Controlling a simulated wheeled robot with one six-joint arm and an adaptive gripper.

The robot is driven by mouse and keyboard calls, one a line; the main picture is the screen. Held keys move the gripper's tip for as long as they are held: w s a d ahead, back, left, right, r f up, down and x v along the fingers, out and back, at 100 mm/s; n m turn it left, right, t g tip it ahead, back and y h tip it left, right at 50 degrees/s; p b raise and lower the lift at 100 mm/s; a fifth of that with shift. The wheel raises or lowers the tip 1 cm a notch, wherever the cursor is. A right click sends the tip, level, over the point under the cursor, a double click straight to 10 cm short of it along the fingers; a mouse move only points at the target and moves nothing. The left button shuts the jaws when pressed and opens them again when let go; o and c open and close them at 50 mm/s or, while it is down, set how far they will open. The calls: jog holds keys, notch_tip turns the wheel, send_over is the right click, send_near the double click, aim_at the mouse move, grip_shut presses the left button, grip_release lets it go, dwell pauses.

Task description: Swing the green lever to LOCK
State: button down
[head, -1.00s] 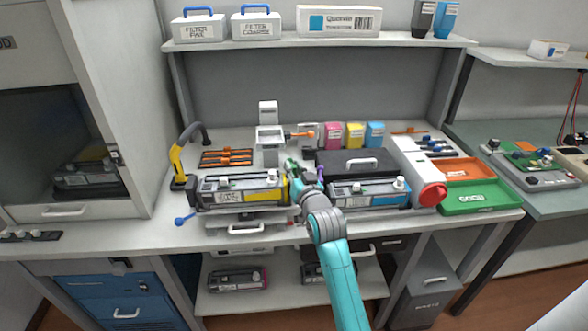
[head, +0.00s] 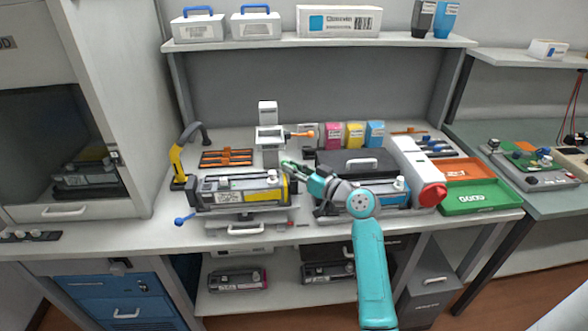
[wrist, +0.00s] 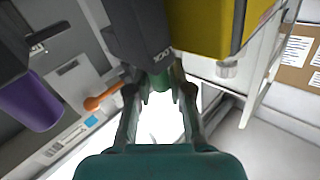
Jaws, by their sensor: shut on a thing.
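The green lever (wrist: 164,76) shows between the fingertips in the wrist view, next to a dark block with a LOCK mark (wrist: 162,55). My gripper (wrist: 158,92) is shut on the lever, and its fingers hide part of it. In the head view my gripper (head: 289,166) is at the right end of the yellow-banded cartridge (head: 230,192). The lever is too small and covered to make out clearly there. I cannot tell the lever's exact angle against the LOCK mark.
A second cartridge (head: 345,202) lies under my forearm to the right. A yellow-and-black handle (head: 178,165) stands at left. An orange knob (wrist: 95,103) and a purple cylinder (wrist: 32,100) are near the gripper in the wrist view. Green (head: 470,208) and orange trays lie at right.

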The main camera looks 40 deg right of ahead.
jog(key=shift+n+g+y, duration=0.4)
jog(key=shift+n+y, duration=0.6)
jog(key=shift+y, duration=0.5)
jog(key=shift+a, duration=0.1)
jog(key=c, duration=1.3)
grip_release()
jog(key=shift+o, duration=0.2)
jog(key=shift+s, duration=0.1)
jog(key=v, duration=1.1)
jog(key=shift+s+d, duration=0.25)
jog(key=shift+s, duration=0.1)
